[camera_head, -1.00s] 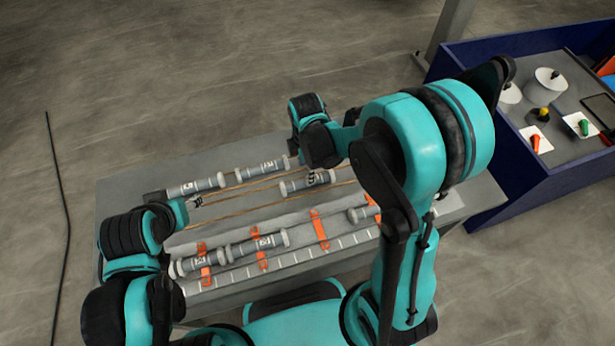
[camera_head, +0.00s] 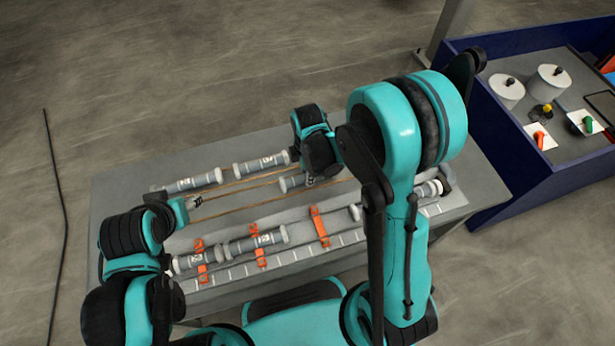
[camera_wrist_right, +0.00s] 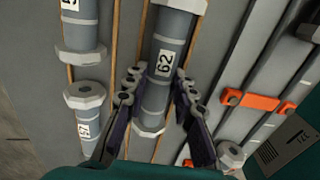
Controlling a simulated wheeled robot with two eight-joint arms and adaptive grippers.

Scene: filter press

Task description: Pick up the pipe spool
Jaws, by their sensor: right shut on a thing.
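A grey pipe spool with pale collars and a label that looks like 62 (camera_wrist_right: 172,27) lies between the fingers of my right gripper (camera_wrist_right: 158,92) in the right wrist view. The fingers are shut on its sides. In the head view the spool's left end (camera_head: 291,184) shows beside my right gripper (camera_head: 317,180), which hides the rest. I cannot tell whether the spool is clear of the surface. My left gripper (camera_head: 194,203) is low over the left side of the table; its finger gap is too small to read.
Two more spools lie end to end along the back, one at left (camera_head: 192,184) and one nearer the middle (camera_head: 262,162). Front spools (camera_head: 256,242) lie by orange clamps (camera_head: 319,227) on the grey table (camera_head: 125,185). A blue-walled bin (camera_head: 497,170) stands at right.

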